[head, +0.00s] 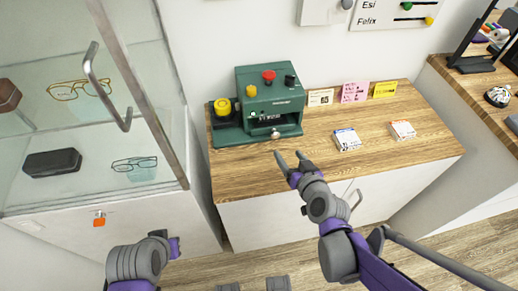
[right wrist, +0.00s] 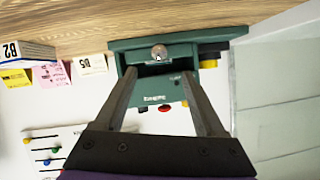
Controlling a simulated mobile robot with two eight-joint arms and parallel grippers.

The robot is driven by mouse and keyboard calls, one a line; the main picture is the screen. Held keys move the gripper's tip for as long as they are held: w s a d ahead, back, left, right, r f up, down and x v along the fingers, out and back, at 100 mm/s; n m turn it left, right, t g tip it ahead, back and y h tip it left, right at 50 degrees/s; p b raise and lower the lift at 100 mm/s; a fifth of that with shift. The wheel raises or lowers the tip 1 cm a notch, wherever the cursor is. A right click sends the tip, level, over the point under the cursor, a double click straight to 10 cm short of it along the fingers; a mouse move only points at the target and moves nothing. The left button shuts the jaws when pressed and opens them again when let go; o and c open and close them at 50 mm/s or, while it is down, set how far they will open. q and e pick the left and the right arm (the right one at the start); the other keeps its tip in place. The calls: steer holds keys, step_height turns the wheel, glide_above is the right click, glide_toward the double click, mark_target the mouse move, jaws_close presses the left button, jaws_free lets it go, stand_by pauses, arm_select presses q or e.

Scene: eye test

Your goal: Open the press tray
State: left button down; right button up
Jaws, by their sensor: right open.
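The green press (head: 268,100) stands on the wooden counter against the wall. Its tray has a round silver knob (head: 276,134) at the low front, below a dark slot. The tray front looks close in to the press body. In the right wrist view the knob (right wrist: 159,53) shows between and beyond the fingertips. My right gripper (head: 290,156) is open and empty, in front of the knob and apart from it; its fingers also show in the right wrist view (right wrist: 158,78). My left gripper (head: 170,244) is low at the left, its fingers hidden.
A glass display cabinet (head: 150,88) with a metal handle (head: 106,90) stands left of the counter. Two small card stacks (head: 347,139) (head: 402,130) lie right of the press. Notes (head: 355,92) lean on the wall behind. The counter (head: 235,183) before the press is clear.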

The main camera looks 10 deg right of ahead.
mark_target(276, 136)
steer(key=shift+w+a+f, duration=0.1)
steer(key=shift+w+f, duration=0.15)
steer(key=shift+w, duration=0.35)
steer(key=b+x, duration=0.2)
steer(key=x, duration=0.7)
steer(key=shift+w, duration=0.45)
jaws_close()
stand_by(0.4)
